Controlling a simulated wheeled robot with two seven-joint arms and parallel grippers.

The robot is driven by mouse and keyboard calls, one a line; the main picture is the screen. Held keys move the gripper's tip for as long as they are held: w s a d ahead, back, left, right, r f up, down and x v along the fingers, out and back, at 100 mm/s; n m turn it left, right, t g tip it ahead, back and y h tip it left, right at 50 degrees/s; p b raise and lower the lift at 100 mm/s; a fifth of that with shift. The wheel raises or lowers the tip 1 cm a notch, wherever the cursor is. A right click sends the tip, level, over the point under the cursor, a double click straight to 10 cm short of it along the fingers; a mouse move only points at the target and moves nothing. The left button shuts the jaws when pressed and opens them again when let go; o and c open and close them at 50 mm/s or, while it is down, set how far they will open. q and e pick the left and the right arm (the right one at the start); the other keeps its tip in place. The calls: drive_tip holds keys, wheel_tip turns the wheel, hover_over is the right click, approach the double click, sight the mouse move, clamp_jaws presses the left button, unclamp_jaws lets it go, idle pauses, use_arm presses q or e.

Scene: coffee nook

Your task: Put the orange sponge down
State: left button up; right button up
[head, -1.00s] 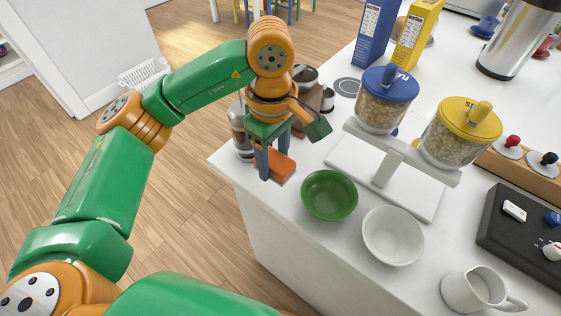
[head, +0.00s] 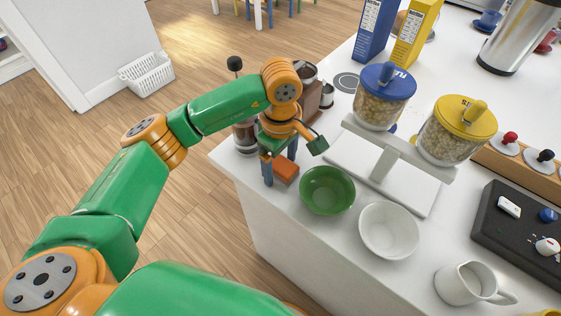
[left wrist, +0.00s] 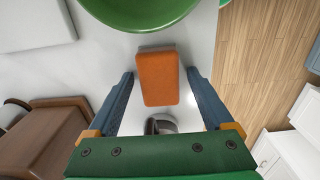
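The orange sponge (head: 288,171) is at the counter's near left corner, beside the green bowl (head: 327,190). In the left wrist view the sponge (left wrist: 158,77) lies between the two blue fingers, with a gap on each side, and looks to be resting on the white counter. My left gripper (head: 280,172) points down around it and is open. The left wrist view also shows the open gripper (left wrist: 159,74), with the green bowl (left wrist: 138,8) just beyond the sponge. My right gripper is not in view.
A French press (head: 245,135) stands close behind my left gripper. A white bowl (head: 389,231), a jug (head: 470,283) and a cereal dispenser (head: 383,172) stand to the right. The counter's left edge (head: 231,172) is close to the gripper.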

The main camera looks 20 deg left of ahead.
sight(281, 163)
use_arm(q)
drive_tip(key=shift+r, duration=0.15)
wheel_tip(281, 163, up, 4)
drive_tip(key=shift+w+r+b, duration=0.1)
drive_tip(key=shift+b, duration=0.45)
wheel_tip(281, 163, up, 8)
drive_tip(key=shift+p, duration=0.4)
